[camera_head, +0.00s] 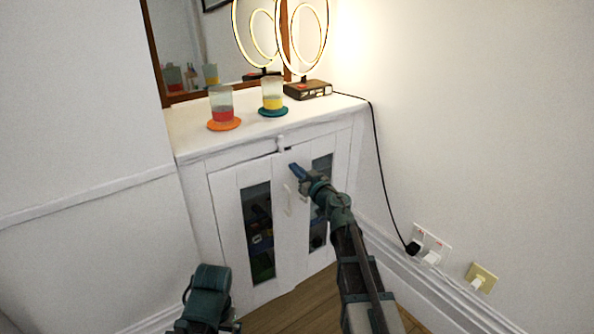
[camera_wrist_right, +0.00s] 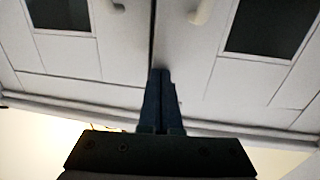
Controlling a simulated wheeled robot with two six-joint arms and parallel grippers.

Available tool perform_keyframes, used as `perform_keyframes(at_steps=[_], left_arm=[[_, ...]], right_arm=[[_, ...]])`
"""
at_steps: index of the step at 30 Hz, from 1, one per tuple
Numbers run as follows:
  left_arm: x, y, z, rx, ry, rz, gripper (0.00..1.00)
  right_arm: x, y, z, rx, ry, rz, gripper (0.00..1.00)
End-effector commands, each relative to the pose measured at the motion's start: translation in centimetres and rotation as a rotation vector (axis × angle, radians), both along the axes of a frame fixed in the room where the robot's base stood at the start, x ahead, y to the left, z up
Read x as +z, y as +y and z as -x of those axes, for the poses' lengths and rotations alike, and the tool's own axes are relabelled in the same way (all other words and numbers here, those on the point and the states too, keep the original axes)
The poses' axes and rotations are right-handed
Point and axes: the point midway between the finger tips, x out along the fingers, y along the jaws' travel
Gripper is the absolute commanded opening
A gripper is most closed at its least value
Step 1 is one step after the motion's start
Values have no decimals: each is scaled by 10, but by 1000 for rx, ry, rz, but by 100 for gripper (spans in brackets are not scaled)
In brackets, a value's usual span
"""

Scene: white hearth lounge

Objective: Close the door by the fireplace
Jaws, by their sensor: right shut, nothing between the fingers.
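The white cabinet (camera_head: 215,211) has two glazed doors. The left door (camera_head: 229,212) looks nearly flush, with a thin dark gap along its top edge near the middle; I cannot tell if it is fully shut. Its pale handle (camera_head: 289,201) is near the centre seam. The right door (camera_head: 341,166) is partly hidden by my right arm. My right gripper (camera_head: 293,167) is shut and empty at the upper part of the doors, by the seam. In the right wrist view its fingertips (camera_wrist_right: 161,73) point along the seam; contact is unclear. My left arm shows at bottom left, its fingers out of sight.
Two cups, one red (camera_head: 222,104) and one yellow (camera_head: 272,93), stand on coasters on the cabinet top. A ring lamp (camera_head: 308,90) stands behind, its cord running to the wall socket (camera_head: 432,245). A mirror (camera_head: 200,50) is at the back. Wooden floor lies in front.

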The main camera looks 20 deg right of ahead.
Motion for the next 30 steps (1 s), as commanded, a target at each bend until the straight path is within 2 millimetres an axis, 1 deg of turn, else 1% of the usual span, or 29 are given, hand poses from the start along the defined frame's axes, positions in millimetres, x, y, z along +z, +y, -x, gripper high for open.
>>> perform_keyframes(at_steps=[2,4,9,10,23,26,30], left_arm=[[0,0,0,0,0,0,100],[0,0,0,0,0,0,100],[0,0,0,0,0,0,100],[0,0,0,0,0,0,100],[0,0,0,0,0,0,100],[1,0,0,0,0,0,100],[0,0,0,0,0,0,100]], right_arm=[[0,0,-3,0,0,0,0],[0,1,-10,1,0,0,0],[0,6,-37,0,0,0,0],[0,6,-39,0,0,0,0],[1,8,-40,0,-1,-4,0],[1,10,-36,1,-1,-4,0],[1,14,-23,1,-1,-3,0]])
